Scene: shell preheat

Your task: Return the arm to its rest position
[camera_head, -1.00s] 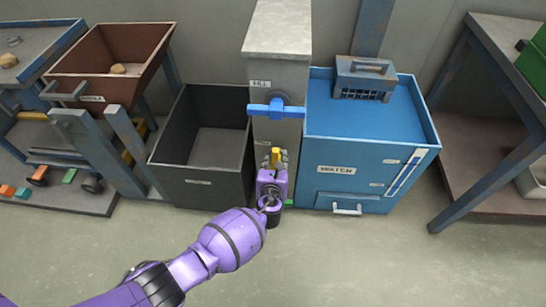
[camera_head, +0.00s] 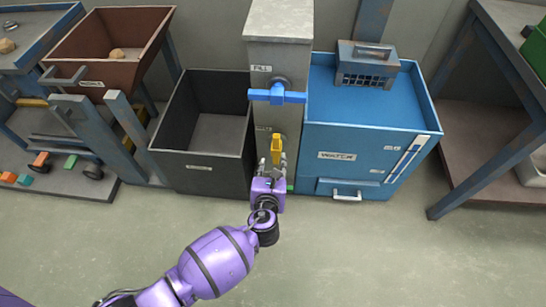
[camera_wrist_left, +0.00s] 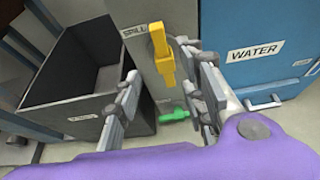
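My left gripper (camera_head: 276,172) is in front of the grey post (camera_head: 280,25), below its yellow handle (camera_head: 277,149). In the left wrist view the gripper (camera_wrist_left: 168,70) has its fingers spread apart with nothing held between them. The yellow handle (camera_wrist_left: 162,54) points roughly up and down beside a "SPILL" label, beyond the fingers and apparently apart from them. A blue handle (camera_head: 277,95) lies crosswise higher on the post, under a label that seems to read "FILL". A green handle (camera_wrist_left: 173,116) sits low on the post. My right gripper is not in view.
A dark open bin (camera_head: 203,180) stands left of the post, and a blue "WATER" tank (camera_head: 350,185) stands right of it. A brown tray (camera_head: 105,72) is at the left and a metal table (camera_head: 470,150) at the right. The floor (camera_head: 370,255) in front is clear.

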